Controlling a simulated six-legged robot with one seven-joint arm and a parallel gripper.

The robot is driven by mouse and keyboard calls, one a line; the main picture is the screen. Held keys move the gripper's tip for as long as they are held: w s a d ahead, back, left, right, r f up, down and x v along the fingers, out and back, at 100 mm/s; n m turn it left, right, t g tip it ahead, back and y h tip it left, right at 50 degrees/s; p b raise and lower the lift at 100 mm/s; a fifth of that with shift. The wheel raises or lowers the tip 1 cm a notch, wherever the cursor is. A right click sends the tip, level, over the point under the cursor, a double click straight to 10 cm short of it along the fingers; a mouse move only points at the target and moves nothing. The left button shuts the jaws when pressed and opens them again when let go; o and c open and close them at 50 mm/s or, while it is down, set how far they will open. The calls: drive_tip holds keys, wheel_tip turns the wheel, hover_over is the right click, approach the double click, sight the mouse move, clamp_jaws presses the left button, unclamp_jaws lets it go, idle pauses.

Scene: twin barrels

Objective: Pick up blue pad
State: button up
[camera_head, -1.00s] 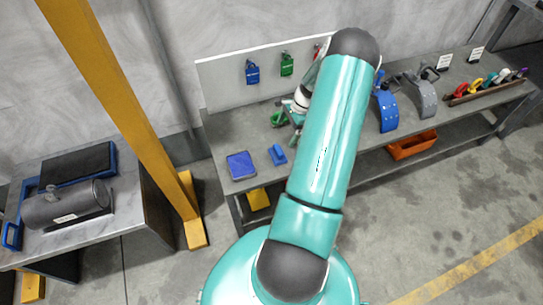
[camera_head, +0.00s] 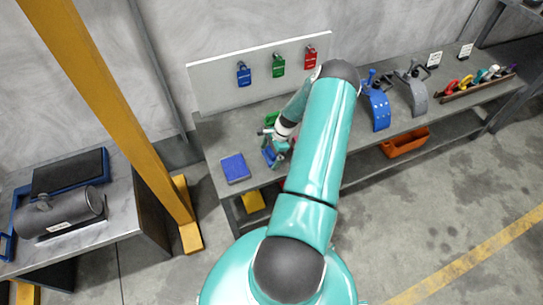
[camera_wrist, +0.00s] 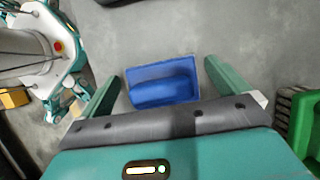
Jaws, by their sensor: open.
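A small blue pad (camera_head: 269,156) lies on the grey workbench, partly hidden by my gripper (camera_head: 276,143). In the wrist view the blue pad (camera_wrist: 163,84) shows between my two green fingers, with a raised rim and a darker blue rounded part. My gripper (camera_wrist: 162,70) is open, with one finger on each side of the pad and a gap to each. Whether the fingertips reach down to its height I cannot tell. A larger flat blue square (camera_head: 235,168) lies to the left on the bench.
A green object (camera_head: 272,118) lies behind my gripper and shows at the right edge of the wrist view (camera_wrist: 306,130). Padlocks hang on the white board (camera_head: 220,90) behind. Blue and grey curved pieces (camera_head: 379,108) stand to the right. A yellow post (camera_head: 110,115) rises at left.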

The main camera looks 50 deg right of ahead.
drive_tip(key=c, duration=0.9)
drive_tip(key=shift+r, duration=0.1)
drive_tip(key=shift+d+r, duration=0.1)
drive_tip(key=shift+r, duration=0.45)
drive_tip(key=s+a+r, duration=0.2)
drive_tip(key=s+r, duration=0.1)
drive_tip(key=r, duration=0.1)
drive_tip(key=s+a+r, duration=0.3)
drive_tip(key=s, duration=0.1)
drive_tip(key=s+a+r, duration=0.3)
drive_tip(key=s+r, duration=0.1)
drive_tip(key=shift+s+r, duration=0.25)
drive_tip(key=shift+r, duration=0.05)
